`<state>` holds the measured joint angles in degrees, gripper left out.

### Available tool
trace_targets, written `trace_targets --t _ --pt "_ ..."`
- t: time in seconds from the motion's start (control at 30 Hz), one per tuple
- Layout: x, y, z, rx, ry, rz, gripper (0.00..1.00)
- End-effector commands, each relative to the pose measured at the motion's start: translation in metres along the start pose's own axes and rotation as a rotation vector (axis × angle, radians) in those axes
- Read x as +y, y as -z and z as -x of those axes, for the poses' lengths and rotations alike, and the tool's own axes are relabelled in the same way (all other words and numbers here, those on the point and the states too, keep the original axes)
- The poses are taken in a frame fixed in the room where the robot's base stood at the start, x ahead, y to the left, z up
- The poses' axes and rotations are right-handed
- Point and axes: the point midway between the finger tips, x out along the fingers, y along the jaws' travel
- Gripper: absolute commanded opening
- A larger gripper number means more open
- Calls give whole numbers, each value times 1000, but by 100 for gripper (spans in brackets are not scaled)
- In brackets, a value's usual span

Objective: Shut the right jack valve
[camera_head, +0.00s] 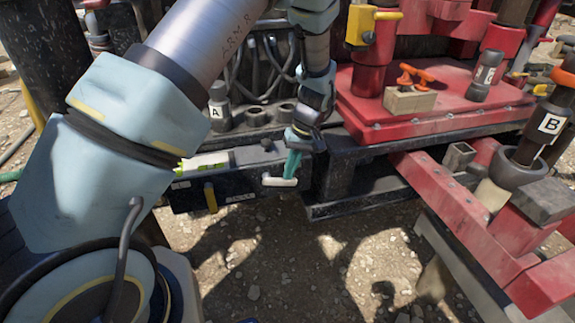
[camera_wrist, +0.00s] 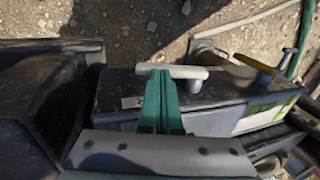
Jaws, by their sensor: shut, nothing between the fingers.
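A dark valve box (camera_head: 240,192) sits low on the machine's side, its top at right in the wrist view (camera_wrist: 225,98). A white lever (camera_head: 280,182) lies sideways at the box's right end; it also shows in the wrist view (camera_wrist: 185,72) beside a silver stub. A yellow lever (camera_head: 210,197) hangs down farther left on the box's front, and appears in the wrist view (camera_wrist: 256,66). My gripper (camera_head: 290,172) has teal fingers, shut and empty, pointing down with their tips at the white lever. In the wrist view the fingertips (camera_wrist: 160,72) overlap it; I cannot tell whether they touch.
A black frame beam (camera_head: 350,200) stands just right of the valve box. Red steelwork (camera_head: 440,115) and a post labelled B (camera_head: 545,130) fill the right. A bottle marked A (camera_head: 217,103) stands behind the box. Gravel ground (camera_head: 260,260) in front is open.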

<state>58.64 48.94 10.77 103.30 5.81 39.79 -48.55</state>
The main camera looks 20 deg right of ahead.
Motion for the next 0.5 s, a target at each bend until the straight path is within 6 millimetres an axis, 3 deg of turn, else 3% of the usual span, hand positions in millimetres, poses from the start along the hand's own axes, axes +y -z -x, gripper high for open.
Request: trace_targets --t 0.27,0.5 --pt "11 0 -18 2 266 -4 0" --pt "13 0 -29 -1 258 1 0"
